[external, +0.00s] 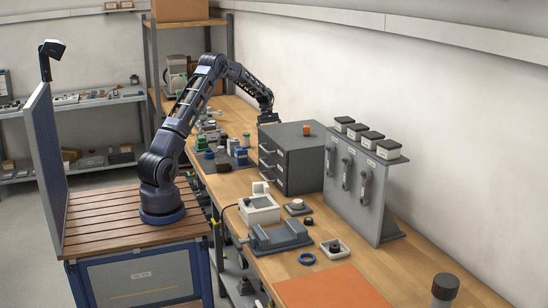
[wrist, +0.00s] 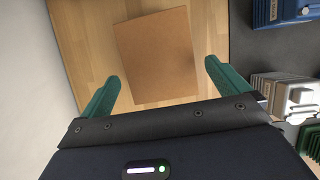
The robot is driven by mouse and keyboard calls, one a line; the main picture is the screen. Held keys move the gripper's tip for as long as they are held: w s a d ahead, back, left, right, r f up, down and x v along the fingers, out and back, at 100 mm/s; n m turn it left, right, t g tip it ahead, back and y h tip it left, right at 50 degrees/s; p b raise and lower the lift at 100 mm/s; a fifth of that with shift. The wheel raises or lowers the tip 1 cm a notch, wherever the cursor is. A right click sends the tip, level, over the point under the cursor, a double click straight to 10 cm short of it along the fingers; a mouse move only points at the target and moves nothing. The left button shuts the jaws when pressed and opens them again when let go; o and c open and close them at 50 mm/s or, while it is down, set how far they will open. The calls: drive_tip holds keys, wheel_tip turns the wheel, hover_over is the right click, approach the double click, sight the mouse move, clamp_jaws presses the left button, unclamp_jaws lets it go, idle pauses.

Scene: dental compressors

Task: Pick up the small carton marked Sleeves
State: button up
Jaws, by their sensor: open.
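A plain brown carton (wrist: 152,50) lies on a wooden surface in the wrist view, below and ahead of my gripper (wrist: 161,75). I can read no marking on it, so I cannot tell whether it is the Sleeves carton. My gripper's green fingers are apart and empty, one on each side of the carton's near end in the picture. In the external view my gripper (external: 268,117) is at the far part of the bench, just behind the grey drawer cabinet (external: 290,158). No carton shows under it there.
In the wrist view, blue and white items (wrist: 290,98) crowd the right side, near the right finger. A pale wall (wrist: 25,75) is on the left. In the external view, several small parts stand on the bench left of the cabinet, and a shelf rack (external: 190,22) stands behind.

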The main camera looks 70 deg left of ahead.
drive_tip(key=x, duration=0.7)
drive_tip(key=shift+w+d, duration=0.1)
drive_tip(key=shift+d+f, duration=0.1)
drive_tip(key=shift+f, duration=0.15)
drive_tip(key=shift+f, duration=0.25)
idle(0.5)
drive_tip(key=c, duration=0.7)
